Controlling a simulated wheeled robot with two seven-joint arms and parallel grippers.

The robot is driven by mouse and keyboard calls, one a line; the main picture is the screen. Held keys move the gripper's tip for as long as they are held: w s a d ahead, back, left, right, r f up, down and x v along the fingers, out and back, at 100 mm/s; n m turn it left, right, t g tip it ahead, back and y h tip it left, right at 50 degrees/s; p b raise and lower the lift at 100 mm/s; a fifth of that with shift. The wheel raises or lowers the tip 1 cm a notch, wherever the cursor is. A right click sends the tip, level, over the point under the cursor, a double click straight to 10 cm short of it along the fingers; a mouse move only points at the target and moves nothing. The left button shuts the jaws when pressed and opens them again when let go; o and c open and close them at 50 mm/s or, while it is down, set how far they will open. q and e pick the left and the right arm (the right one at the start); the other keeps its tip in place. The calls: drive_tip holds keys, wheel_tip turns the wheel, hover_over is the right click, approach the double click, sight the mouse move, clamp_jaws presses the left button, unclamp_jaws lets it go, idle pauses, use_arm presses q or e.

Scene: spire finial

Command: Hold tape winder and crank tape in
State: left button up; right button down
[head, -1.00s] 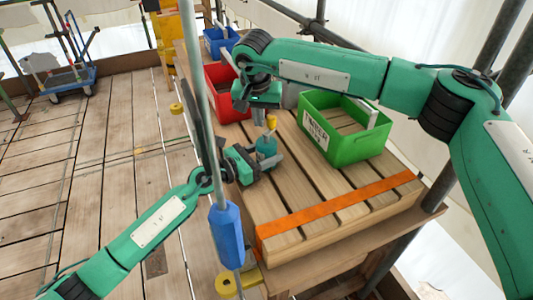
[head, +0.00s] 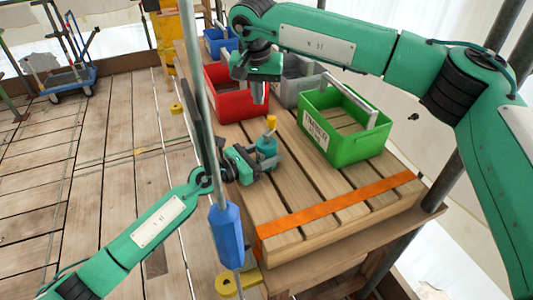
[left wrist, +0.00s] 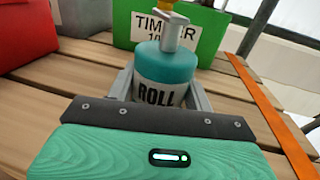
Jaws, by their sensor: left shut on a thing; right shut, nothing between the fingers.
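The tape winder is a teal and grey drum marked ROLL (left wrist: 165,72), upright on the slatted bench (head: 345,203). In the head view the winder (head: 266,147) has a yellow knob (head: 271,122) on top; in the left wrist view a grey crank shows there. My left gripper (head: 262,163) is shut on the winder's body from the left, its fingers on either side in the left wrist view (left wrist: 163,90). My right gripper (head: 259,98) is shut and empty, pointing down, above and behind the winder, apart from the knob.
A green crate marked TIMBER (head: 370,145) stands right of the winder. A red crate (head: 226,108), a grey crate (head: 298,72) and a blue crate (head: 221,43) stand behind. An orange strap (head: 340,204) crosses the front. A grey pole (head: 201,80) rises left of the bench.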

idle(0.4)
use_arm(q)
drive_tip(key=o, duration=1.1)
drive_tip(key=shift+o, duration=0.2)
